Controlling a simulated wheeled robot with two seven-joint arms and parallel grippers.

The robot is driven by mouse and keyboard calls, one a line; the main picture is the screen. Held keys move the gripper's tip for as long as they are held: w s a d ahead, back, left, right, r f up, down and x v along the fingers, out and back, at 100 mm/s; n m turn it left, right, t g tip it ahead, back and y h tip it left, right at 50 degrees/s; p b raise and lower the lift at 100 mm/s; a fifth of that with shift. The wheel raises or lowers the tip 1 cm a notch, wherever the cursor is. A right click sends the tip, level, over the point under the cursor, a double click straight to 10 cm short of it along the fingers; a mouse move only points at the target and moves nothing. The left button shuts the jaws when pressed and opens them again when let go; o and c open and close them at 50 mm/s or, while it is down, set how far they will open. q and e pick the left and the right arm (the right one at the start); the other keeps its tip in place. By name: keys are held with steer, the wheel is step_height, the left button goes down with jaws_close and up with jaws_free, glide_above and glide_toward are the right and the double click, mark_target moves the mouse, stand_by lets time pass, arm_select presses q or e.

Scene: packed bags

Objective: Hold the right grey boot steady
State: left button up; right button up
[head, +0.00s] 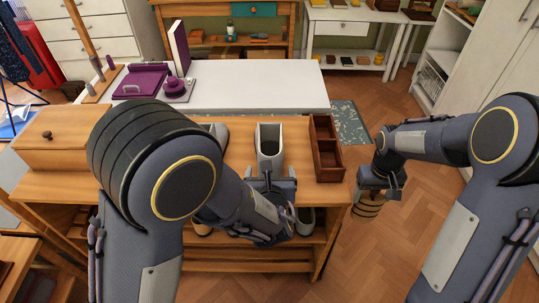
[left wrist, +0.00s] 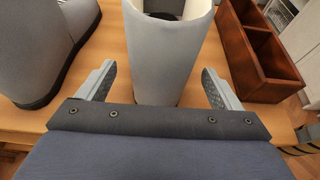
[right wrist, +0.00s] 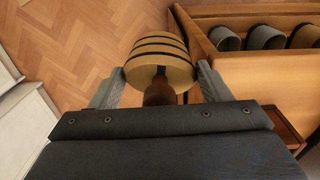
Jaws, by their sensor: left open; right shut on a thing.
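The right grey boot (head: 269,143) stands upright on the wooden bench top (head: 240,150). In the left wrist view its shaft (left wrist: 168,50) rises between the spread fingers of my left gripper (left wrist: 162,88). My left gripper (head: 270,178) is open at the near side of the boot, with a gap at each side. The left grey boot (left wrist: 45,50) stands to its left, mostly behind my arm in the head view. My right gripper (right wrist: 160,88) is shut on the brown handle (right wrist: 158,92) of a round brush-like thing with a tan, dark-striped head (right wrist: 160,62), held off the bench's right side.
A dark brown divided box (head: 325,150) stands just right of the boot. A wooden box with a knob (head: 60,140) is at the left. Footwear (right wrist: 265,38) sits on the shelf below. A white table (head: 260,85) with purple things stands behind. Floor at the right is clear.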

arm_select(q)
steer(key=shift+x, duration=1.4)
steer(key=shift+c, duration=0.5)
steer(key=c, duration=1)
